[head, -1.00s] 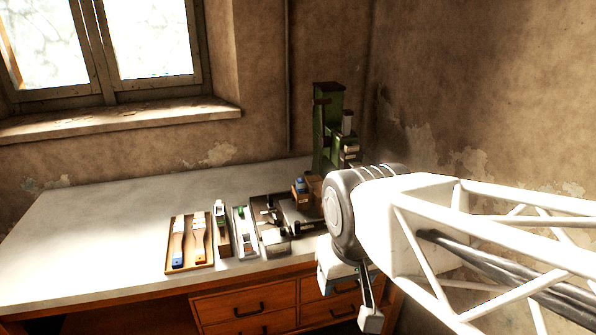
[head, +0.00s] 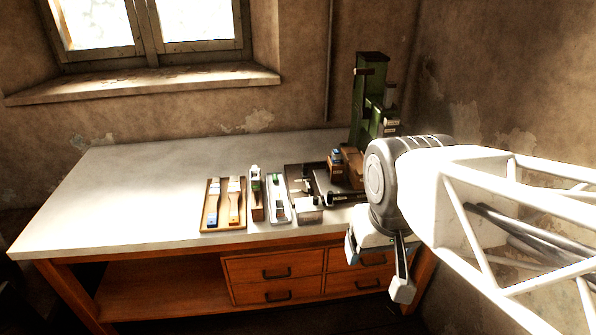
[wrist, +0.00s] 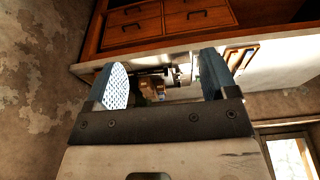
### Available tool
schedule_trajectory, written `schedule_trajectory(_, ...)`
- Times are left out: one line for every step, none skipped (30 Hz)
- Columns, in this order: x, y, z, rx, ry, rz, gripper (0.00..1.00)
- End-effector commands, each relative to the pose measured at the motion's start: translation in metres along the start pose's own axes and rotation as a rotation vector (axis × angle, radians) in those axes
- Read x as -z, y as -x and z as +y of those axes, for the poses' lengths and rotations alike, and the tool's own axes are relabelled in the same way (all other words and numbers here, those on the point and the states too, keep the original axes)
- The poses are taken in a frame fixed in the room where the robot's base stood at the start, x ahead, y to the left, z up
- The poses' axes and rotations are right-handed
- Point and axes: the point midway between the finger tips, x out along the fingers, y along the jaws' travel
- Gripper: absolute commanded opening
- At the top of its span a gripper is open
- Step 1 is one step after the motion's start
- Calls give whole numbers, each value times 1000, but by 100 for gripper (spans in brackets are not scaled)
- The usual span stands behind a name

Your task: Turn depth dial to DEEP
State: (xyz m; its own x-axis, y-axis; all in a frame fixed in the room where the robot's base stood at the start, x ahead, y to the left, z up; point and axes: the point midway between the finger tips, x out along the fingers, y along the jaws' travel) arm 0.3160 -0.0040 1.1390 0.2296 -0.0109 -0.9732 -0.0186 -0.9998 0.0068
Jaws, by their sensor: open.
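The green handwheel press (head: 368,105) stands at the back right of the bench in the head view. My arm hides part of its right and lower side. I cannot make out the depth dial or its marks. My gripper (wrist: 163,80) has its two blue pads wide apart with nothing held between them in the wrist view. The bench front and small, unclear parts on the bench top show beyond the pads. In the head view my gripper (head: 378,262) hangs in front of the bench's right end, apart from the press.
The pale bench top (head: 130,190) is clear at the left. A wooden tray with brushes (head: 224,205), narrow trays (head: 276,197) and a dark fixture (head: 325,185) stand left of the press. Drawers (head: 275,270) are below. A wall closes the right side.

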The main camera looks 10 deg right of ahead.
Motion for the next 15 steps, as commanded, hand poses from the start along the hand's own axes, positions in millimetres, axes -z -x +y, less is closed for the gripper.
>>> schedule_trajectory(2, 0, 0, -1, 4, -1, 81)
schedule_trajectory(3, 0, 0, -2, 7, -2, 81)
schedule_trajectory(5, 0, 0, -3, 13, -3, 81)
schedule_trajectory(8, 0, 0, -4, 18, -5, 81)
schedule_trajectory(10, 0, 0, -6, 26, -6, 81)
schedule_trajectory(14, 0, 0, -9, 38, -9, 81)
schedule_trajectory(18, 0, 1, -11, 47, -12, 81)
schedule_trajectory(21, 0, 1, -14, 58, -15, 81)
schedule_trajectory(27, 0, 1, -17, 74, -18, 81)
schedule_trajectory(32, 0, 1, -20, 88, -21, 81)
schedule_trajectory(37, 0, 1, -22, 101, -25, 81)
schedule_trajectory(44, -1, 1, -26, 122, -30, 81)
schedule_trajectory(50, -2, 1, -30, 138, -34, 81)
schedule_trajectory(56, -2, 1, -33, 154, -38, 81)
schedule_trajectory(64, -3, 2, -38, 178, -43, 81)
